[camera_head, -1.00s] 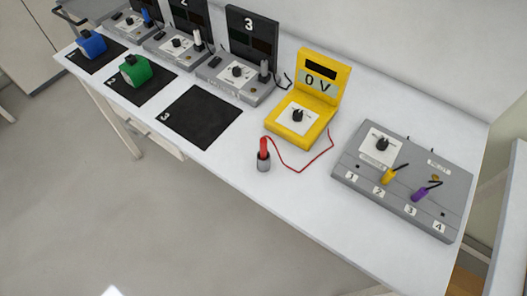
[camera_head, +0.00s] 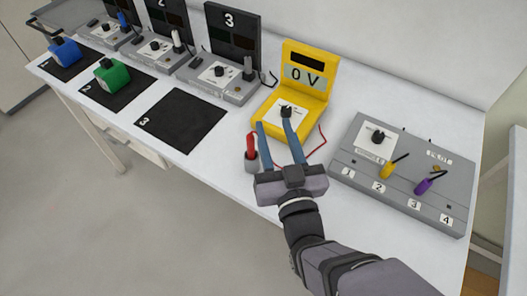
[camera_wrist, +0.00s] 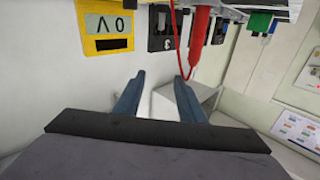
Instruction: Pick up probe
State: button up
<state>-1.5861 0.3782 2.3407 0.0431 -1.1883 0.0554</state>
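The red probe (camera_head: 251,145) stands upright in a small grey holder (camera_head: 252,164) near the front edge of the table. A red lead (camera_head: 318,148) runs from it towards the yellow meter (camera_head: 299,88), which reads 0 V. My gripper (camera_head: 273,126) is open and empty, its two blue fingers spread apart. In the head view the left finger appears just right of the probe, and the fingers overlap the meter's front. In the wrist view the probe (camera_wrist: 199,40) is beyond the fingertips (camera_wrist: 158,82), above and right of the gap, with its lead hanging in a loop.
A grey box (camera_head: 405,170) with numbered sockets and yellow and purple plugs lies to the right. A black mat marked 3 (camera_head: 182,121) is empty. Green (camera_head: 111,77) and blue (camera_head: 66,51) blocks sit on other mats. Numbered stations (camera_head: 225,75) line the back.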

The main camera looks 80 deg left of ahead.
aim_at(252, 143)
jog(key=shift+n+g, duration=0.5)
jog(key=shift+n, duration=0.1)
jog(key=s, duration=0.1)
jog(key=s+f, duration=0.1)
jog(key=s, duration=0.1)
jog(key=s+f, duration=0.1)
jog(key=s, duration=0.1)
jog(key=shift+d, duration=0.1)
jog(key=shift+w+d+f, duration=0.1)
jog(key=shift+w+f, duration=0.05)
jog(key=shift+f, duration=0.65)
jog(key=shift+f+t, duration=0.3)
jog(key=shift+f, duration=0.15)
jog(key=a+p, duration=0.2)
jog(key=a, duration=0.5)
jog(key=shift+a+p, duration=0.15)
jog(key=shift+p, duration=0.15)
grip_shut()
